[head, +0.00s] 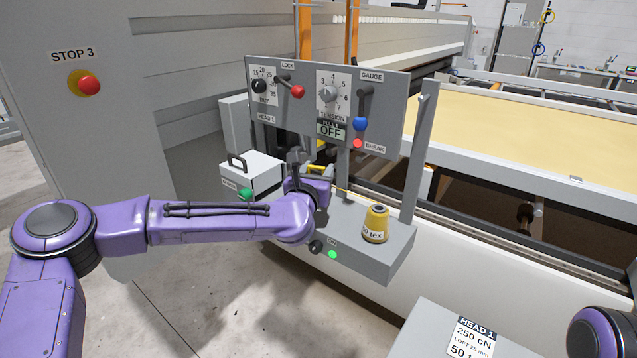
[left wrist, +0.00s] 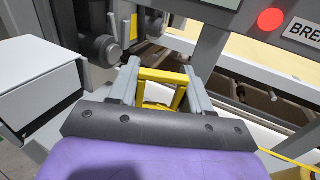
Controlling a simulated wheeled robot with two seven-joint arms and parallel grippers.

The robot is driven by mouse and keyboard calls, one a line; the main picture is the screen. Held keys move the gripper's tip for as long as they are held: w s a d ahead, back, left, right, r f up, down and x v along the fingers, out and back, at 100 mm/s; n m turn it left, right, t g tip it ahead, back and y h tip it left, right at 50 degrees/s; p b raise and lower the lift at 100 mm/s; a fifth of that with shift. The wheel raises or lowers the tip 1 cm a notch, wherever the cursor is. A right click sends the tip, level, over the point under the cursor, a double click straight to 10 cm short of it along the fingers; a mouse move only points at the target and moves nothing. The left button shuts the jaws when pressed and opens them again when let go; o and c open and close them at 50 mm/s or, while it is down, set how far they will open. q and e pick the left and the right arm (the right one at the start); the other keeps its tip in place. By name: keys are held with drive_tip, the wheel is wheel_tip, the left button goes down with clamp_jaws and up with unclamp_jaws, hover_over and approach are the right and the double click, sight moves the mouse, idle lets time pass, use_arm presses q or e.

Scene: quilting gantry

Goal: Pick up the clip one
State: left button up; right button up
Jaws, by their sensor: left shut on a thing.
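A yellow frame-shaped piece, which I take to be the clip (left wrist: 163,77), sits between the two grey fingers of my left gripper (left wrist: 163,86) in the left wrist view. The gripper is shut on it. In the head view only a bit of yellow, likely the clip (head: 317,168), shows behind my purple left wrist, below the control panel. The left fingers are mostly hidden there. I cannot tell whether the clip still touches the parts behind it. My right gripper is out of view.
The control panel (head: 378,100) with knobs and levers stands above. A yellow thread cone (head: 376,222) stands on the grey shelf (head: 377,262), its thread running left towards my wrist. A white box (head: 252,173) is at the left. A labelled box (head: 440,335) is at the lower right.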

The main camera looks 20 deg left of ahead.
use_arm(q)
drive_tip(key=s+d+r+b, duration=0.5)
drive_tip(key=s+d+r, duration=0.4)
drive_tip(key=s+r, duration=0.2)
drive_tip(key=shift+b, duration=0.4)
